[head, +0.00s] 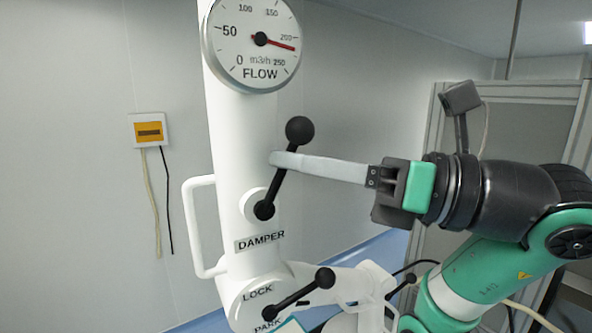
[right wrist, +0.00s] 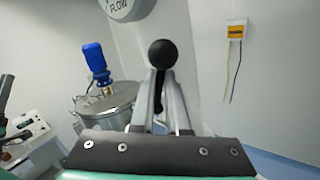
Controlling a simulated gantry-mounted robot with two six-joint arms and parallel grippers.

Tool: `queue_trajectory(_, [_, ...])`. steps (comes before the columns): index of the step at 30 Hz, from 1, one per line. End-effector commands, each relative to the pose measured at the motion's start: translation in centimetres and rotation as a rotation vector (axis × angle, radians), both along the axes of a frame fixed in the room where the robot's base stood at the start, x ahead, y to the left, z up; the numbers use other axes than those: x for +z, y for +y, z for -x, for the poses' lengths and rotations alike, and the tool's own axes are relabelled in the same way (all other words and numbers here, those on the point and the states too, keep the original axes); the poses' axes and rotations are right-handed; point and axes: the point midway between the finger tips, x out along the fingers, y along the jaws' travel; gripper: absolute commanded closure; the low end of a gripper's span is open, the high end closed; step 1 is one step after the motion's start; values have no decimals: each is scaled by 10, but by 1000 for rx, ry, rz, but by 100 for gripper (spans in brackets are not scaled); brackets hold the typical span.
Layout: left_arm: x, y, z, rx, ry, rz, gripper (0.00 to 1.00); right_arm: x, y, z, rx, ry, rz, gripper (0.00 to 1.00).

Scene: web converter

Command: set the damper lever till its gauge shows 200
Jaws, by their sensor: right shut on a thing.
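The damper lever (head: 285,168) is a black rod with a ball knob, on a round white boss above the DAMPER label (head: 259,241). It leans with its knob up and to the right. My right gripper (head: 280,160) comes from the right and is shut on the lever's rod below the knob. In the right wrist view the knob (right wrist: 162,54) stands above the fingers. The round FLOW gauge (head: 252,72) is at the top of the white column. Its red needle (head: 280,45) points right, a little past 200 towards 250. My left gripper is out of view.
A second black lever (head: 302,291) sits below, by the LOCK and PARK labels. A white handle (head: 194,228) stands out from the column's left side. The right wrist view shows a steel vessel (right wrist: 108,105) with a blue motor (right wrist: 95,60). A yellow-fronted box (head: 149,131) is on the wall.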

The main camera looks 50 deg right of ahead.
Motion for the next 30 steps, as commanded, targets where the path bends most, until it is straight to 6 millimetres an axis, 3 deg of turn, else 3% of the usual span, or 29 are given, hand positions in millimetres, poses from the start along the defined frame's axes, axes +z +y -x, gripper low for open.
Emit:
queue_trajectory(3, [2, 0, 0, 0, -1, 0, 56, 2, 1, 1, 2, -4, 2, 100])
queue_trajectory(4, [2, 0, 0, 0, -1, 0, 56, 2, 1, 1, 2, -4, 2, 85])
queue_trajectory(9, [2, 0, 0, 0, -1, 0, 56, 2, 1, 0, 1, -1, 3, 56])
queue_trajectory(23, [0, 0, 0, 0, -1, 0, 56, 0, -1, 2, -1, 1, 2, 56])
queue_trajectory(26, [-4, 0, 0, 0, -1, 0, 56, -1, -6, 12, -4, -2, 3, 56])
queue_trajectory(30, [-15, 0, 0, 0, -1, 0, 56, -5, -17, 40, -11, -5, 6, 56])
